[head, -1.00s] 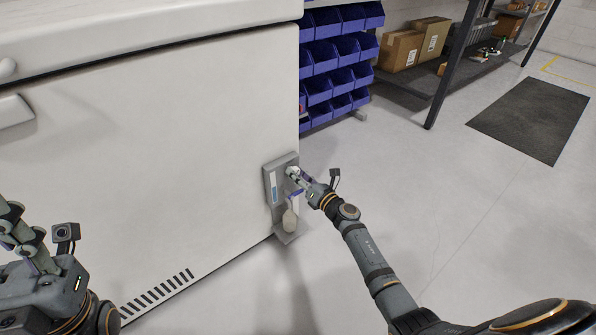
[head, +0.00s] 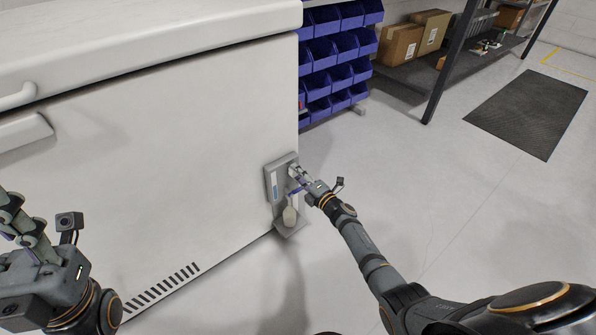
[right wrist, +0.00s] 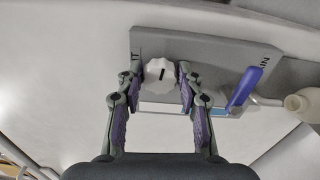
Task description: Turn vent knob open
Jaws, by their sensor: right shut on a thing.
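The vent knob (right wrist: 160,73) is white and scalloped, with a dark slanted mark on its face, in the right wrist view. It sits on a grey panel (right wrist: 215,62) on the white cabinet (head: 170,150). My right gripper (right wrist: 160,82) is shut on the knob, one finger on each side. In the head view the right gripper (head: 296,174) is at the panel's upper part and mostly hides the knob. My left gripper (head: 20,222) is at the lower left edge, apart from the panel. Its fingertips are not clear.
The bottle is above a small grey ledge (head: 292,229). Blue bins (head: 335,55) stand behind. Open floor lies to the right, with a dark mat (head: 528,112).

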